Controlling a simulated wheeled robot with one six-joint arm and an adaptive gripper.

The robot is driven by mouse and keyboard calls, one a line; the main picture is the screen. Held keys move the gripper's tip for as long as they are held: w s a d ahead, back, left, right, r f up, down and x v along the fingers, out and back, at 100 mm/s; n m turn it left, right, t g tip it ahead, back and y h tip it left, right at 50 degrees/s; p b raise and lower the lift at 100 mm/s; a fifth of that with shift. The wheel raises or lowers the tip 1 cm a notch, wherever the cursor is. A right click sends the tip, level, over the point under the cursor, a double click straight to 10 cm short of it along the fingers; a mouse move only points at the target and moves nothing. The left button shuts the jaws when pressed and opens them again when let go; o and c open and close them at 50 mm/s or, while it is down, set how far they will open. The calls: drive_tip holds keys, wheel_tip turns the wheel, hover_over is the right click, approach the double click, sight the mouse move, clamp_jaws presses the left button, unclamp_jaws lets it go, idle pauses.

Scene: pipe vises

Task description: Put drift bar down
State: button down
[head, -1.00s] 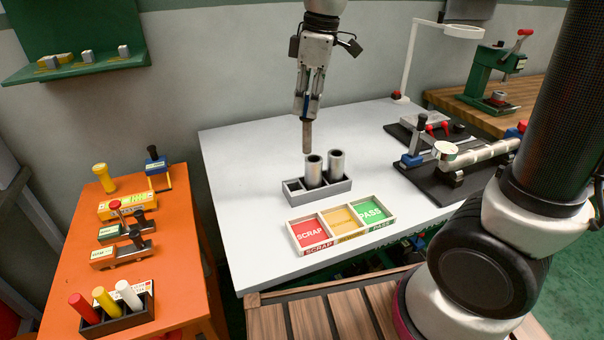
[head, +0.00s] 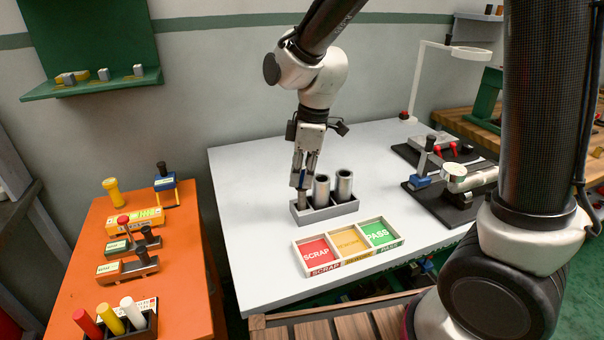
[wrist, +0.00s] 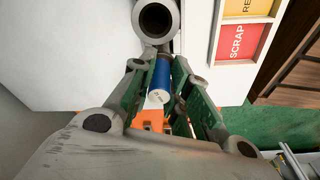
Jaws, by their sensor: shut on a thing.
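The drift bar is a short rod held upright in my gripper (head: 304,172). Its grey-brown lower part (head: 302,196) shows below the fingers in the head view, at the left compartment of the grey rack (head: 330,213). Its lower end is hidden by the rack's front wall, so I cannot tell if it touches the bottom. In the wrist view the bar's blue body and pale end (wrist: 160,82) sit between the green-sided fingers (wrist: 160,64), which are shut on it. Two hollow metal tubes (head: 321,189) (head: 344,186) stand in the rack's other compartments.
A sorting tray (head: 348,257) with red, yellow and green sections lies in front of the rack. A vise fixture (head: 440,190) stands to the right. An orange bench (head: 180,265) with gauges is at left. The white table (head: 250,200) is clear left of the rack.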

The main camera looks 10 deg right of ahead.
drive_tip(key=c, duration=1.4)
unclamp_jaws()
drive_tip(key=shift+f, duration=0.1)
drive_tip(key=shift+o, duration=0.2)
wheel_tip(320, 180, up, 12)
drive_tip(key=d, duration=0.2)
drive_tip(key=shift+s, duration=0.2)
drive_tip(key=s+d+r+m+t+h, duration=0.1)
drive_tip(key=s+d+m+t, duration=0.1)
drive_tip(key=s+d+m, duration=0.6)
drive_tip(key=s+d+r+m+t, duration=0.1)
drive_tip(key=s+d+m, duration=0.6)
drive_tip(key=d, duration=0.9)
drive_tip(key=shift+s+m+t+h, duration=0.4)
drive_tip(key=shift+s+t, duration=0.1)
drive_tip(key=shift+s, duration=0.2)
